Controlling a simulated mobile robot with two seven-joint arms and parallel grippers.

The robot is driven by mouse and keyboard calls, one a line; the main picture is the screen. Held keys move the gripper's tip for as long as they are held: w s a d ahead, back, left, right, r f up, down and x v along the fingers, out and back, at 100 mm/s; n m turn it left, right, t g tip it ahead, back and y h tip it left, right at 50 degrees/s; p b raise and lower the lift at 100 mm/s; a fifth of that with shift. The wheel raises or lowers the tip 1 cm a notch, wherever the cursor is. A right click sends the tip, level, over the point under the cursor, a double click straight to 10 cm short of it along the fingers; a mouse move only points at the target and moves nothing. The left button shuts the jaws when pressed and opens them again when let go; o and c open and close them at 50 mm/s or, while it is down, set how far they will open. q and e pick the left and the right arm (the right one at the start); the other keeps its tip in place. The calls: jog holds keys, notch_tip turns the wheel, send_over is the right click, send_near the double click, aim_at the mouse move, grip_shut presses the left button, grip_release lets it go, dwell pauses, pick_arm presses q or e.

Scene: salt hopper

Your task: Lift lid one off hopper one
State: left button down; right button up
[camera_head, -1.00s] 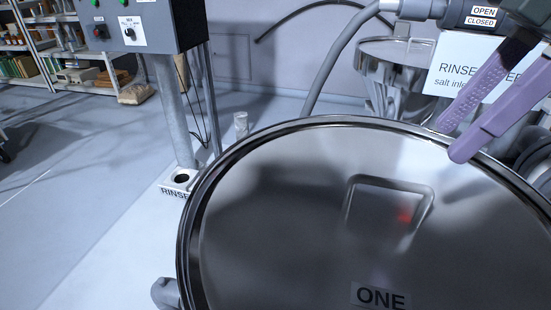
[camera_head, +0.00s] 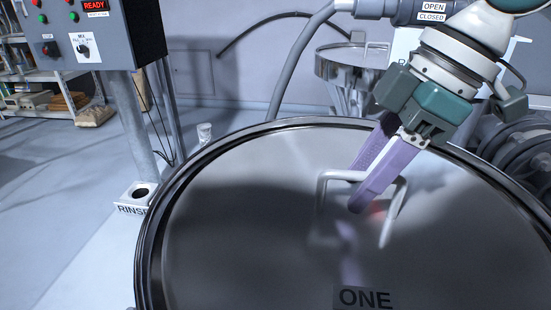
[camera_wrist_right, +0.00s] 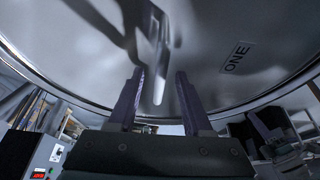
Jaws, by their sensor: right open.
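Lid one (camera_head: 240,240) is a large round metal lid marked ONE. It lies flat on hopper one (camera_head: 148,250), which shows only as a dark rim around it. The lid's pale bent-bar handle (camera_head: 322,200) stands up near the middle. My right gripper (camera_head: 356,192) is open, with its purple fingers pointing down over the handle's upper bar. In the right wrist view the handle (camera_wrist_right: 153,40) lies ahead of and between the open fingers (camera_wrist_right: 159,74). Whether they touch it, I cannot tell. My left gripper is not in view.
A control box (camera_head: 95,40) with a lit READY sign stands at the left on a post. A rinse socket (camera_head: 140,192) is below it. A metal funnel (camera_head: 345,65) and pipes stand behind the lid. Open floor (camera_head: 50,200) lies at the left.

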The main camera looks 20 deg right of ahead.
jog(key=shift+c, duration=0.4)
grip_shut()
jog(key=shift+w+r, duration=0.1)
jog(key=shift+r, duration=0.05)
dwell(0.8)
